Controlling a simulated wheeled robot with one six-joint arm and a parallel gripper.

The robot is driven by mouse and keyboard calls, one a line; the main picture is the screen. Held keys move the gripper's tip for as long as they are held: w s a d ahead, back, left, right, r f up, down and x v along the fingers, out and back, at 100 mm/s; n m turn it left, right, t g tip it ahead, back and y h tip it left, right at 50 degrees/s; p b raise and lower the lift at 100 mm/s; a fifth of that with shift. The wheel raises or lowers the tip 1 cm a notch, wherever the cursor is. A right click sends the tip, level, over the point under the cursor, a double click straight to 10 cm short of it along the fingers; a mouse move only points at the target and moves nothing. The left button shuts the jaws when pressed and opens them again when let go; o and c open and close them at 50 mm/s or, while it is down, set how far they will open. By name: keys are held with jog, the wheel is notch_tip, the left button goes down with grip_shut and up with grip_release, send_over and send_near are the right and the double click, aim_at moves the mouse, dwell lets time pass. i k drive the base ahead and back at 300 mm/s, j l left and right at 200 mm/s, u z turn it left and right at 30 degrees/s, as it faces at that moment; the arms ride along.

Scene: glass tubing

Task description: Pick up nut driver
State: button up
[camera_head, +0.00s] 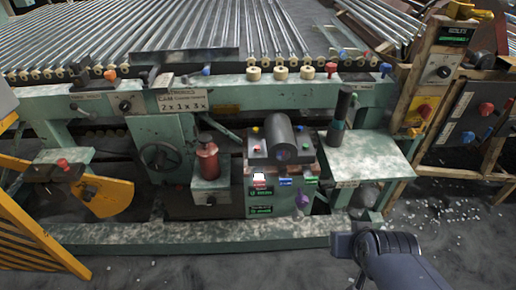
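I cannot pick out a nut driver for certain. Part of my grey arm shows at the bottom right, below that shelf and well apart from the object. I make out no gripper fingers in the view, so whether they are open or shut is hidden.
The green shelf (372,155) is otherwise bare. Left of it are a dark cylindrical machine block (283,143) and a red, bottle-like object (207,160). Glass tubes (150,38) lie behind. A yellow striped barrier (32,235) stands lower left. White bits litter the right floor.

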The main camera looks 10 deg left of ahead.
aim_at(345, 94)
jog(key=i+j+z, duration=0.2)
jog(key=z, duration=0.15)
jog(key=i+j+z, duration=0.4)
jog(key=l, duration=0.1)
